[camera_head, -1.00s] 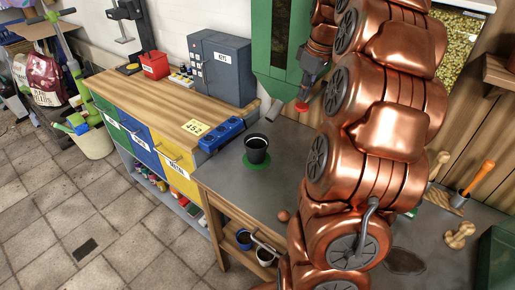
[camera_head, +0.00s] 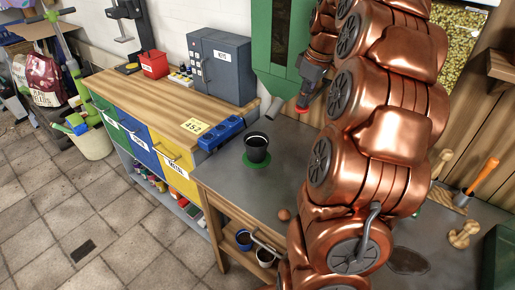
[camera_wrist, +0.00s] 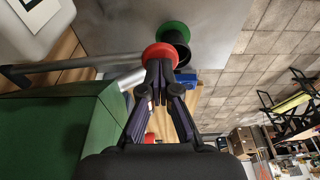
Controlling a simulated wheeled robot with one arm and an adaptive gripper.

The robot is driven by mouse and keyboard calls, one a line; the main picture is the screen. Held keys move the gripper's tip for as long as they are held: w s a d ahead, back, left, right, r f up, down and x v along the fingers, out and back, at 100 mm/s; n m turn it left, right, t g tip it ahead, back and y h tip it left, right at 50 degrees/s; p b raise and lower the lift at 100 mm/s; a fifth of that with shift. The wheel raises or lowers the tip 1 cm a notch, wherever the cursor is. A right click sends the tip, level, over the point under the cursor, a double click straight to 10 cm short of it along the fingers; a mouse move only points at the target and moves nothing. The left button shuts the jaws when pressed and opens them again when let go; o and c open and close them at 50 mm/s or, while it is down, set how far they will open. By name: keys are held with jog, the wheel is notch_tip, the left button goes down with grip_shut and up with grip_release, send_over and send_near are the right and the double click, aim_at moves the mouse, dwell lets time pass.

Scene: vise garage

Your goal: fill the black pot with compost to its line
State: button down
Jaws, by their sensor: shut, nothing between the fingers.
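The black pot (camera_head: 257,148) stands upright on a green disc (camera_head: 257,165) on the grey bench top. Its inside is dark, and I cannot tell its fill level or its line. A green hopper (camera_head: 270,52) hangs behind the bench, with a grey spout (camera_head: 273,107) up and behind the pot. A red knob (camera_wrist: 160,54) is at the end of a grey bar in the wrist view. My gripper (camera_wrist: 158,68) is shut and empty, its fingertips at the knob; I cannot tell if they touch. The pot (camera_wrist: 177,42) shows beyond the knob.
Tools stand at the right, including an orange-handled one (camera_head: 481,176). The bench around the pot is mostly clear.

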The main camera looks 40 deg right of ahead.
aim_at(302, 109)
jog(key=shift+f+b, duration=0.9)
jog(key=shift+f, duration=0.7)
jog(key=shift+r+p, duration=0.85)
jog(key=shift+r, duration=2.4)
jog(key=shift+f, duration=0.15)
jog(key=shift+f+b, duration=1.95)
jog(key=shift+f, duration=1.25)
jog(key=shift+r, duration=0.25)
jog(key=shift+r+p, duration=1.25)
jog(key=shift+r, duration=1.8)
